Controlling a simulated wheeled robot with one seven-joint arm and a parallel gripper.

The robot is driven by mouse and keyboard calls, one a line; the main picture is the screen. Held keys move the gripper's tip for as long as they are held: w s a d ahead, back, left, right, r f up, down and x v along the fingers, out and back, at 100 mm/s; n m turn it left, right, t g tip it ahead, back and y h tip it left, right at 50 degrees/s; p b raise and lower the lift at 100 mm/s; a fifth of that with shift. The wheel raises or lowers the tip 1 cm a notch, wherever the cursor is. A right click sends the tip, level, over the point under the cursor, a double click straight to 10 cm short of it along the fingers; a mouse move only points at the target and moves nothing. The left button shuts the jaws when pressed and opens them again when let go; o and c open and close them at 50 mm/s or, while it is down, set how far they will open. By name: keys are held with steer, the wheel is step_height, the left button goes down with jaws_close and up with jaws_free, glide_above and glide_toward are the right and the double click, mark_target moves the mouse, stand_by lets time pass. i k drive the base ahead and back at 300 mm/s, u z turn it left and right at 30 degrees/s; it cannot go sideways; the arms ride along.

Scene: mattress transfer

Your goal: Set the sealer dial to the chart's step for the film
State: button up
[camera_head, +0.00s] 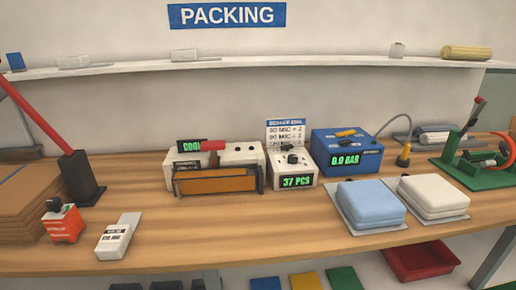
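The chart (286,133) is a white card with a blue header and several "MIC =" lines, only partly legible; the lowest is partly hidden. Before it, a white box (305,183) reads "37 PCS" and has a dark knob (292,158). I cannot tell which film is meant. My gripper is not in view.
A blue box (345,142) reads "0.0 BAR". Blue (370,203) and white (433,193) folded packs lie right. A red-levered black stand (78,178), red device (62,226) and white handheld device (118,240) stand left. The bench's front middle (250,230) is clear.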

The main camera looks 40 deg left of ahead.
mark_target(292, 159)
steer(key=u, duration=0.6)
steer(key=i, duration=0.95)
steer(key=u, duration=0.65)
steer(key=i, duration=0.3)
steer(key=u, duration=0.25)
